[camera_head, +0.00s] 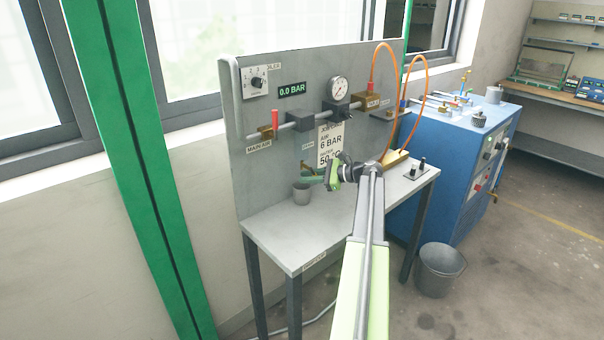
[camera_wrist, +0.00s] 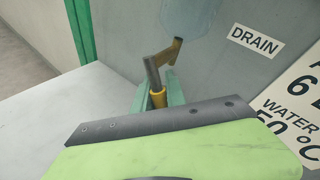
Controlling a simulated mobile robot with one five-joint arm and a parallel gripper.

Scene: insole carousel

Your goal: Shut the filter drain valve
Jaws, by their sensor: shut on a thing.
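The drain valve (camera_wrist: 163,55) shows in the wrist view as a brass piece with a grey lever ending in a yellow sleeve (camera_wrist: 158,98). It is below a pale blue filter bowl (camera_wrist: 182,14) and left of the DRAIN label (camera_wrist: 256,41). My gripper (camera_wrist: 158,92) has its teal fingers on both sides of the yellow sleeve, shut on it. The lever leans slightly from vertical in that picture.
A grey cup (camera_head: 301,193) stands on the bench (camera_head: 283,240) just below my gripper. The grey panel (camera_head: 275,165) rises behind, with a main air valve (camera_head: 268,130), a gauge (camera_head: 338,88) and a 0.0 BAR display (camera_head: 291,90). A bucket (camera_head: 440,270) stands on the floor at right.

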